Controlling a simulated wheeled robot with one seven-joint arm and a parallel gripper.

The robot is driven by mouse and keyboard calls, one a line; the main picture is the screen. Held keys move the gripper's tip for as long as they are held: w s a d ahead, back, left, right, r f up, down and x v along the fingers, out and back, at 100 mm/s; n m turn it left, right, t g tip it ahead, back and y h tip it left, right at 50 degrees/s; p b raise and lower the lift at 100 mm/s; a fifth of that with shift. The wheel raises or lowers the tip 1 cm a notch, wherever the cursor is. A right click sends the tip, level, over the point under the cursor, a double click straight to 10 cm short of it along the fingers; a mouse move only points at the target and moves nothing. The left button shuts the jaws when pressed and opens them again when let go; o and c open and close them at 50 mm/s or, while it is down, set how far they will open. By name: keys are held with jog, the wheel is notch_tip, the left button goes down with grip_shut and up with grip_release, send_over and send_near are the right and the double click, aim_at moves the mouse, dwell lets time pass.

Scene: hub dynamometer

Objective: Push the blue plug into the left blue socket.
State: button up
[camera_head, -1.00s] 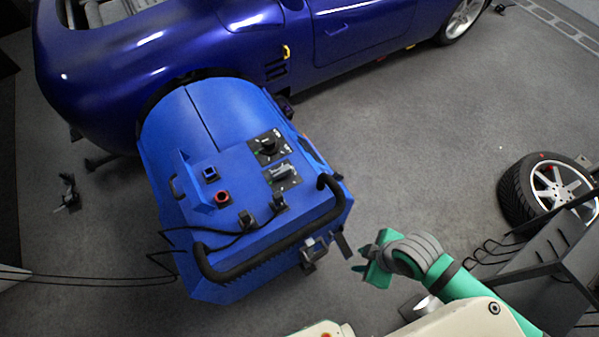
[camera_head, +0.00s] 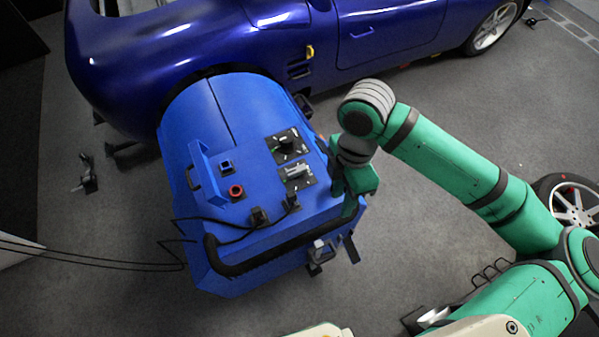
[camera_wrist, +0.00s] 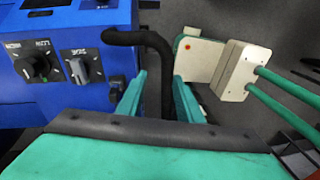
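A blue-rimmed square socket (camera_head: 227,166) is on top of the blue dynamometer housing (camera_head: 205,120), with a red round socket (camera_head: 236,190) just below it. Two dark plugs with black cables, a left one (camera_head: 258,215) and a right one (camera_head: 291,203), stand near the housing's front; I cannot tell which is the blue plug. A dark connector (camera_wrist: 117,84) shows beside my left finger in the wrist view. My gripper (camera_head: 347,192) is over the housing's right front corner, right of the plugs. In the wrist view my gripper (camera_wrist: 158,92) is open, with the black handlebar between its fingers.
The black handlebar (camera_head: 235,268) runs along the housing's front; its right end (camera_wrist: 137,37) is under my gripper. Two knob panels (camera_head: 285,146) (camera_head: 297,174) sit left of my gripper. A raised blue flap (camera_head: 201,165) stands left of the sockets. A blue car (camera_head: 240,40) is behind.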

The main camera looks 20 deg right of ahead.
jog(key=n+t+y, duration=0.1)
jog(key=n, duration=0.1)
send_near(293, 193)
jog(key=f, duration=0.1)
jog(key=shift+s+a+f, duration=0.1)
jog(key=shift+a+f, duration=0.2)
jog(key=shift+f, duration=1.2)
jog(key=shift+s+a+f, duration=0.1)
jog(key=shift+a+f, duration=0.2)
jog(key=shift+f, duration=1.2)
jog(key=shift+s+a+f, duration=0.1)
jog(key=shift+a+f, duration=0.2)
jog(key=shift+f, duration=1.25)
grip_shut()
jog(key=shift+r, duration=0.1)
jog(key=shift+r, duration=2)
